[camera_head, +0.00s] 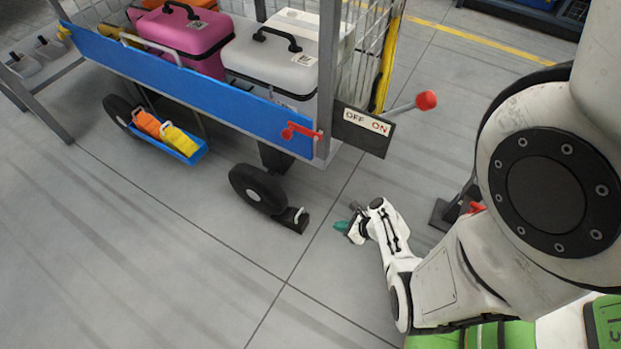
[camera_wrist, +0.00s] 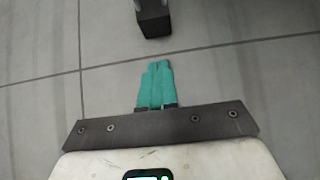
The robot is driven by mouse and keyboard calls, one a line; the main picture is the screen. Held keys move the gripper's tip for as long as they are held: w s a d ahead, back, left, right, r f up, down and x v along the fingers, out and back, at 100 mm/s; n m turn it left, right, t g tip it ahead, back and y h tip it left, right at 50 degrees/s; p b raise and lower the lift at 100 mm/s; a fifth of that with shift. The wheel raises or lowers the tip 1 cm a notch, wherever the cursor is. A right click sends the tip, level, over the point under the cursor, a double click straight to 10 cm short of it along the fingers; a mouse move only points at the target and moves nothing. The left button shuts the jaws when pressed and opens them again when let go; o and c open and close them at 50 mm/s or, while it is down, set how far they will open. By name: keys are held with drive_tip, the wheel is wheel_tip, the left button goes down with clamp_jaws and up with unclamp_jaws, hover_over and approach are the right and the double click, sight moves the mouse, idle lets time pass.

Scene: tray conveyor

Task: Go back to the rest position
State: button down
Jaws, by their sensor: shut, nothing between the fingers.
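My gripper (camera_head: 342,226) hangs low over the grey floor at the end of my white arm, to the right of the cart's front wheel. In the wrist view its two teal fingers (camera_wrist: 155,84) lie side by side, shut, with nothing between them. The dark wheel brake pedal (camera_head: 293,219) is to the left of my gripper in the head view, apart from it. A dark block (camera_wrist: 153,17), which may be that pedal, shows beyond the fingertips in the wrist view.
A cart with a blue side rail (camera_head: 200,85) carries a pink case (camera_head: 185,35) and a grey case (camera_head: 265,65). An OFF/ON lever with a red knob (camera_head: 426,100) sticks out at its right corner. A blue tray (camera_head: 183,150) hangs below. The floor in front is clear.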

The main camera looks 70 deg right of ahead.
drive_tip(key=w+a+r+n+g+y, duration=0.25)
drive_tip(key=a+r+n, duration=0.25)
drive_tip(key=n, duration=0.5)
drive_tip(key=w+a+r+n+g+y, duration=0.1)
drive_tip(key=w+a+r+n+y, duration=0.3)
drive_tip(key=n, duration=0.5)
drive_tip(key=a+r+n+g+h, duration=0.4)
drive_tip(key=a+r+n, duration=0.4)
drive_tip(key=r+n, duration=0.65)
wheel_tip(320, 180, up, 35)
drive_tip(key=s+a+n+p, duration=0.1)
drive_tip(key=n+p, duration=0.3)
drive_tip(key=p, duration=2.7)
drive_tip(key=shift+a+r+n+h, duration=0.15)
drive_tip(key=shift+a+n+h, duration=0.2)
